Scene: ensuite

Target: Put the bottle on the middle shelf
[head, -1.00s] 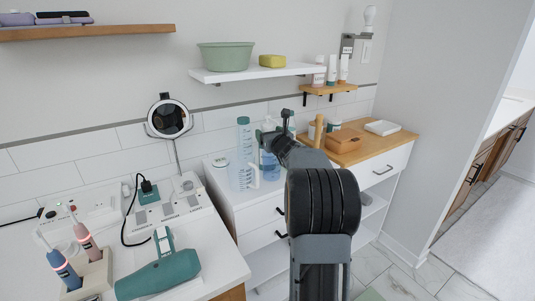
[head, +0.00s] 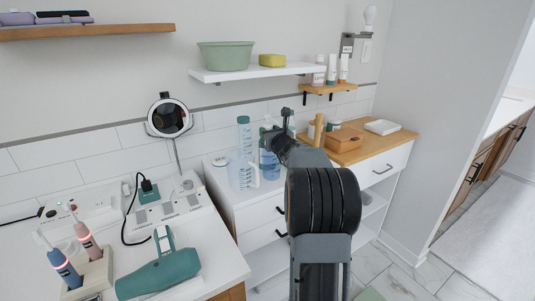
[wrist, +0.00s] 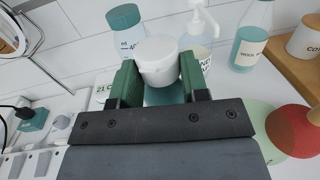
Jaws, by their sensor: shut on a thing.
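In the wrist view, my gripper (wrist: 160,74) is shut on a bottle (wrist: 158,52) with a wide white cap. The green fingers press on either side of it, and a teal part shows below the cap between them. In the head view my gripper (head: 270,135) is above the white drawer cabinet, partly hidden by my arm; the held bottle is hard to make out there. Of the wall shelves, the white one (head: 300,72) is in the middle, bearing a green bowl (head: 225,57) and a yellow sponge (head: 272,60). My gripper is below this shelf.
Close by stand a teal-capped bottle (wrist: 125,38), a pump bottle (wrist: 203,30) and a mouthwash bottle (wrist: 252,45). A round mirror (head: 169,117) stands left. A small wooden shelf (head: 328,89) holds several tubes. The white shelf's right part looks free.

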